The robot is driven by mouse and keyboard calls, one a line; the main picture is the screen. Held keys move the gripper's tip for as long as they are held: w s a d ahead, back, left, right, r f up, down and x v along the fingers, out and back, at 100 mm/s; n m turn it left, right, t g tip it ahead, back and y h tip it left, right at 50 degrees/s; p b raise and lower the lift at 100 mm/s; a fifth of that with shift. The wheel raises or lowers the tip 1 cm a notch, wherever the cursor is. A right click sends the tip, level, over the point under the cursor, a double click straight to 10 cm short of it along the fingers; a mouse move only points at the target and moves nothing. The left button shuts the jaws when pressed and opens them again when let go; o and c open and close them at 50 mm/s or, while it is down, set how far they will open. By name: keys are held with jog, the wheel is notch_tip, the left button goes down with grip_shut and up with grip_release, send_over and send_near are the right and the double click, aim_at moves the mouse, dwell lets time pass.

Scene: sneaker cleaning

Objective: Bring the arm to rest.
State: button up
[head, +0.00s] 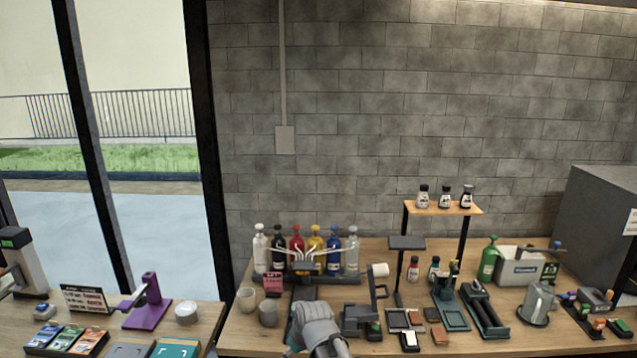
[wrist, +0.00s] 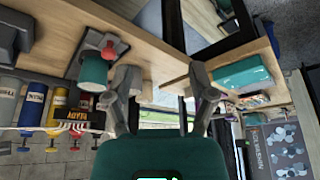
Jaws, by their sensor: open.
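My gripper (wrist: 164,84) is open in the wrist view. Its two grey fingers stand well apart with nothing between them. The wrist picture is upside down, with the bench tops along its upper part. In the head view a grey part of my arm (head: 316,328) shows at the bottom middle, over the front of the workbench. The fingertips cannot be made out there. A teal round item (wrist: 94,70) lies left of the fingers in the wrist view, and a teal box (wrist: 242,77) lies right of them. I see no contact with either.
Colored bottles (head: 315,243) stand in a rack behind my arm. Two mugs (head: 247,299) are left of it, and a black stand (head: 376,288) is close on its right. A purple stand (head: 150,305) is on the left bench. A gap separates the benches.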

jog(key=s+d+f+m+g+h+b, duration=0.1)
jog(key=s+d+f+m+b, duration=0.1)
jog(key=d, duration=0.5)
jog(key=s+d+f+m+g+h+b, duration=0.1)
jog(key=s+d+f+m+b, duration=0.1)
jog(key=d, duration=0.6)
jog(key=s+d+f+m+g+h+b, duration=0.1)
jog(key=s+d+f+m+b, duration=0.2)
jog(key=d, duration=0.5)
jog(key=shift+s+d+f+m, duration=0.15)
jog(key=shift+s+f+m, duration=0.6)
jog(key=shift+s, duration=0.5)
